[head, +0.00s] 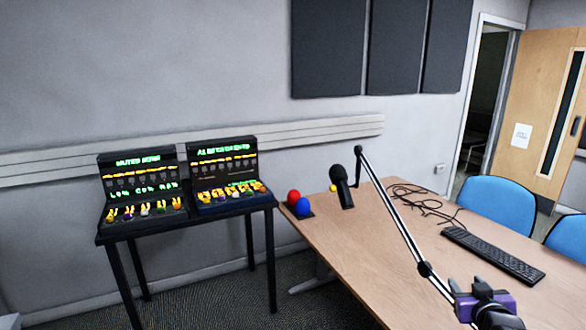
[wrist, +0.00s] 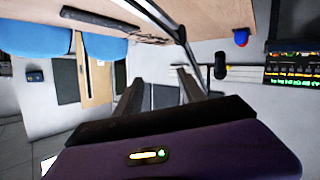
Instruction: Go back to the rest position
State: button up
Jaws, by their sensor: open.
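My gripper (head: 468,286) is at the bottom right of the head view, in front of the wooden desk (head: 365,262). In the wrist view my gripper (wrist: 157,88) has its two dark fingers spread apart, with nothing between them. The purple gripper body fills the bottom of that view. Two black panels with lit screens, the left panel (head: 142,187) and the right panel (head: 226,172), stand on a black stand at the left, well apart from my gripper. Small coloured plugs with yellow parts sit along their lower faces.
The wrist view is upside down.

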jog(key=s+a+f+m+t, duration=0.1)
jog(key=s+a+f+t, duration=0.1)
jog(key=s+a, duration=0.7)
jog(key=s+a+f+t, duration=0.15)
jog(key=s+a, duration=0.45)
jog(key=s, duration=0.6)
jog(key=s+a+r+n+g+y, duration=0.1)
jog(key=s+a, duration=0.4)
jog(key=s, duration=0.9)
jog(key=s+a+n+g+y, duration=0.1)
jog(key=s+a+y, duration=0.2)
jog(key=s, duration=1.2)
jog(key=shift+s+a+r+y, duration=0.3)
jog(key=shift+a+r, duration=0.1)
jog(key=shift+a, duration=0.75)
jog(key=shift+o, duration=0.4)
